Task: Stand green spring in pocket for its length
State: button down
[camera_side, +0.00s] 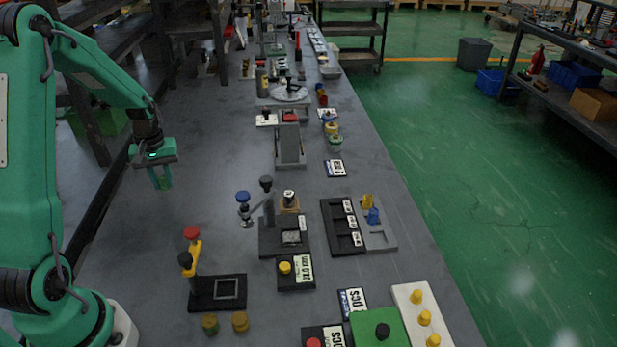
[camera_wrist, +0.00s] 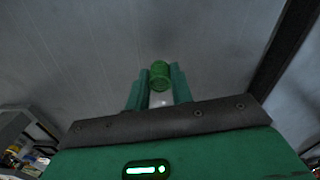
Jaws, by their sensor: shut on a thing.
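The green spring (camera_wrist: 160,75) is a short ribbed cylinder between the two fingertips of my gripper (camera_wrist: 159,85) in the wrist view. My gripper is shut on it. In the side view my gripper (camera_side: 162,182) hangs over the left part of the grey bench, above bare surface; the spring is hard to tell from the green fingers there. A black tray (camera_side: 327,225) with several pockets and white labels lies right of the bench's middle, well to the right of my gripper. The labels are too small to read, so I cannot tell which pocket matches.
A grey tray (camera_side: 381,240) with yellow and blue pieces adjoins the black tray. Toggle clamps on black bases (camera_side: 216,303) stand in front. Two small cylinders (camera_side: 209,324) (camera_side: 240,321) stand near the front. The bench's left side is clear.

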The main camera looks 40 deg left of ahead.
aim_at(165, 188)
jog(key=shift+f, duration=1.6)
jog(key=shift+f, duration=0.15)
jog(key=c, duration=1.2)
grip_release()
jog(key=shift+c, duration=0.2)
notch_tip(165, 188, up, 12)
jog(key=shift+f, duration=0.1)
jog(key=shift+r, duration=0.3)
jog(key=shift+d, duration=0.15)
